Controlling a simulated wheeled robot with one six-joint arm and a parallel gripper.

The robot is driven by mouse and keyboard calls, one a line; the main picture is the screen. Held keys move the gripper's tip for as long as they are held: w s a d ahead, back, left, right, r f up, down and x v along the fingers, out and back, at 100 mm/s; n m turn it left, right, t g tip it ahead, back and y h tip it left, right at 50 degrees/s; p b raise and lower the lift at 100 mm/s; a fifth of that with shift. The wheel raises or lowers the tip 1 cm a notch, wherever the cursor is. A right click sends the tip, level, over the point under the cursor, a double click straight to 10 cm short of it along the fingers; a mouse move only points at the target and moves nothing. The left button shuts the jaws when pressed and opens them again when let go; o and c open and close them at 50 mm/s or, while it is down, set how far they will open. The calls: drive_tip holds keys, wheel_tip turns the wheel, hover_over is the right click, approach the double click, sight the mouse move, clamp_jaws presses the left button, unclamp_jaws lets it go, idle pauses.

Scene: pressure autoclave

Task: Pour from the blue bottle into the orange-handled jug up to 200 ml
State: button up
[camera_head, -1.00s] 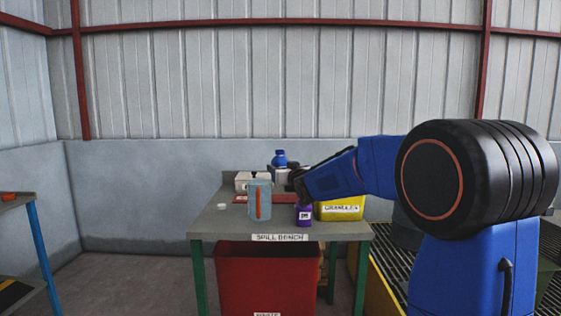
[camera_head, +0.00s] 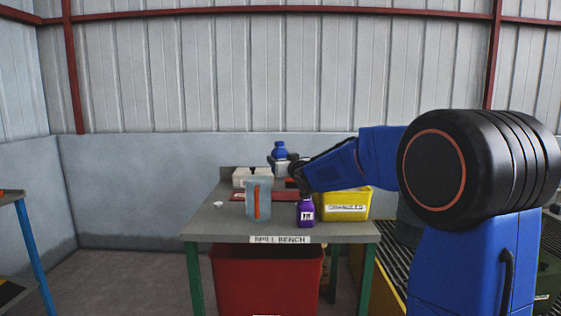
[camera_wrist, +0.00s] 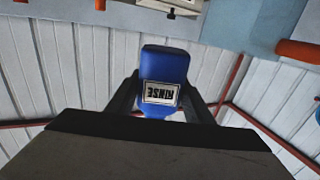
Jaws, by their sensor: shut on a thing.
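The blue bottle (camera_wrist: 165,68), with a white RINSE label, is between my gripper's (camera_wrist: 163,88) two dark fingers, which are shut on it. In the head view, the blue bottle (camera_head: 280,150) shows above the bench, looking upright, with its lower part unclear beside my gripper (camera_head: 294,170). The jug (camera_head: 263,200) is pale blue and see-through, with an orange handle facing me. It stands on the bench left of my gripper. It also shows in the wrist view (camera_wrist: 262,28), at the upper right. No liquid level can be made out in the jug.
A purple bottle (camera_head: 305,213) stands on the spill bench (camera_head: 230,229), right of the jug. A yellow granules bin (camera_head: 343,206) is at the right and a white box (camera_head: 243,178) behind. A small white item (camera_head: 217,204) lies left. A red bin (camera_head: 265,280) is below.

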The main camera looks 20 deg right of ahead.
drive_tip(key=shift+s+a+r+n, duration=0.15)
drive_tip(key=shift+a+n, duration=0.3)
drive_tip(key=shift+n, duration=0.3)
drive_tip(key=shift+w+a+r+n, duration=0.15)
drive_tip(key=shift+a+n, duration=0.3)
drive_tip(key=shift+n, duration=0.3)
drive_tip(key=shift+s+a+n, duration=0.1)
drive_tip(key=shift+a+n, duration=0.05)
drive_tip(key=shift+n, duration=0.65)
drive_tip(key=n, duration=0.1)
drive_tip(key=d+n, duration=0.1)
drive_tip(key=n, duration=0.1)
drive_tip(key=shift+d, duration=0.1)
drive_tip(key=n, duration=0.3)
drive_tip(key=shift+d+f, duration=0.3)
drive_tip(key=shift+d+f+n, duration=0.1)
drive_tip(key=shift+f+n, duration=0.15)
drive_tip(key=shift+n, duration=0.95)
drive_tip(key=shift+f+n, duration=0.15)
drive_tip(key=shift+n, duration=0.25)
drive_tip(key=shift+f+n, duration=0.3)
drive_tip(key=shift+n, duration=0.4)
drive_tip(key=shift+f+n, duration=0.25)
drive_tip(key=shift+n, duration=0.45)
drive_tip(key=shift+r+n, duration=0.1)
drive_tip(key=shift+n, duration=0.6)
drive_tip(key=shift+a+r+n, duration=0.35)
drive_tip(key=shift+r+n, duration=0.1)
drive_tip(key=shift+n, duration=0.35)
